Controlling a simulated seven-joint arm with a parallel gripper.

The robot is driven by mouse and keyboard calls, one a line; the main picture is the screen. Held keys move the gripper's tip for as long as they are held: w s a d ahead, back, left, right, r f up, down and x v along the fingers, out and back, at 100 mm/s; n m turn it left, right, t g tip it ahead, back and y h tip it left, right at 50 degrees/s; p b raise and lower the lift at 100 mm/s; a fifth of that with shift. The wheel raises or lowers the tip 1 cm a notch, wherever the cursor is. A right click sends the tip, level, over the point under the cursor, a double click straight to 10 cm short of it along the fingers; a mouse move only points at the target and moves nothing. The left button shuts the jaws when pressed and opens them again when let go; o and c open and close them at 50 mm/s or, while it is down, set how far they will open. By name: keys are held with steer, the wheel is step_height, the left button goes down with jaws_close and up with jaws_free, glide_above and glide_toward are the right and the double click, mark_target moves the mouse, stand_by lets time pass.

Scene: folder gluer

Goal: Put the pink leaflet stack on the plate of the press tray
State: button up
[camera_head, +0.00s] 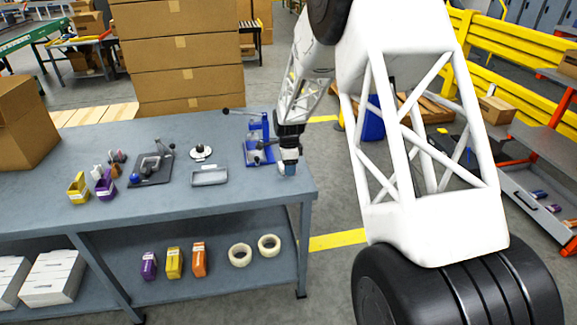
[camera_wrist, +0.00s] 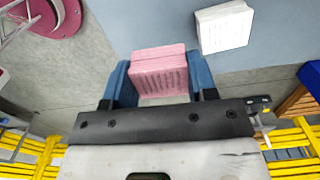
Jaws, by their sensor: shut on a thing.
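My gripper (camera_head: 290,169) is over the right end of the grey table in the head view. Its blue fingers are shut on the pink leaflet stack (camera_wrist: 159,75), one on each side, as the wrist view shows. The pink stack cannot be made out in the head view. A blue fixture (camera_head: 254,153) with lever arms and dark knobs stands on the table just left of and behind my gripper; it looks like the press tray. Its plate is partly hidden, and I see no leaflets on it.
A white stack (camera_wrist: 223,27) lies close to the pink one in the wrist view. The table's front right corner is clear.

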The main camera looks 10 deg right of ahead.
steer(key=shift+w, duration=0.1)
steer(key=w+a+r, duration=0.1)
steer(key=w+a, duration=0.2)
steer(key=w, duration=0.2)
steer(key=w+a+r, duration=0.1)
steer(key=w+a, duration=0.3)
steer(key=w, duration=0.2)
steer(key=w+a, duration=0.3)
steer(key=w, duration=0.3)
steer(key=shift+a+r, duration=0.4)
steer(key=shift+s+f, duration=0.1)
steer(key=shift+f, duration=0.1)
steer(key=shift+f, duration=2.75)
steer(key=o, duration=1)
